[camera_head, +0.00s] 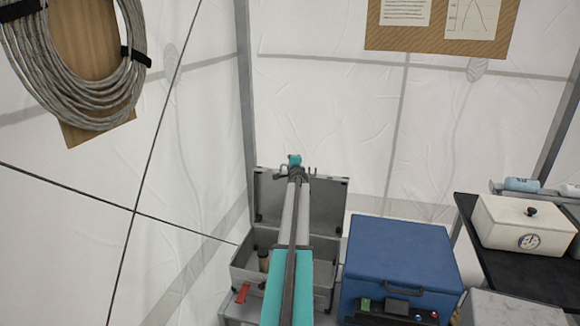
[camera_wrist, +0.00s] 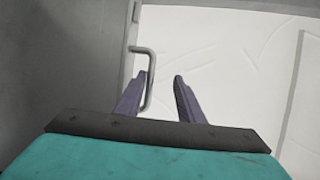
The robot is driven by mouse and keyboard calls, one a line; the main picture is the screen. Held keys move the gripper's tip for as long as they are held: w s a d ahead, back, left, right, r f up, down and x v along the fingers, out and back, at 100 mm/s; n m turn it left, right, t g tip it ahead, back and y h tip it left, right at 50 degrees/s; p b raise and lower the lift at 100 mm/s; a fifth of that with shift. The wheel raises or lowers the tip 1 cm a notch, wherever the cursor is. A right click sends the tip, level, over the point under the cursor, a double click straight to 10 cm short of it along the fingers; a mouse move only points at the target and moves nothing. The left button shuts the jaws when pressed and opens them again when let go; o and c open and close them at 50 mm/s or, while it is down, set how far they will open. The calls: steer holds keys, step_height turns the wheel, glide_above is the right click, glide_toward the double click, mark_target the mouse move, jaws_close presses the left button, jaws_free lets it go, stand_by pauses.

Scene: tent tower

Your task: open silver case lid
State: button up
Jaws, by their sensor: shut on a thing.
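The silver case (camera_head: 240,272) stands in the tent corner, and its grey lid (camera_head: 268,205) is raised about upright at the back. The open inside shows, with a small cylinder (camera_head: 264,260) standing in it. My gripper (camera_head: 297,172) is at the lid's top edge, and my arm hides the middle of the lid and case. In the wrist view my gripper (camera_wrist: 162,77) has its two purple fingers at the lid's bent handle (camera_wrist: 150,62). The handle lies along the left finger, and I take the gripper as shut on it. The lid panel (camera_wrist: 70,60) fills the left side.
A blue box (camera_head: 400,255) stands close to the right of the case. A white box (camera_head: 520,222) sits on a black table farther right. A coiled cable (camera_head: 25,60) hangs on the left wall. Tent walls stand close behind and left of the case.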

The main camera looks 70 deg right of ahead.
steer(key=shift+s+r, duration=0.1)
steer(key=shift+r, duration=0.15)
stand_by(0.3)
steer(key=shift+s+a, duration=0.25)
steer(key=shift+a, duration=0.1)
steer(key=b+v, duration=0.3)
steer(key=v, duration=1)
steer(key=shift+w, duration=0.15)
steer(key=shift+f, duration=0.2)
stand_by(0.4)
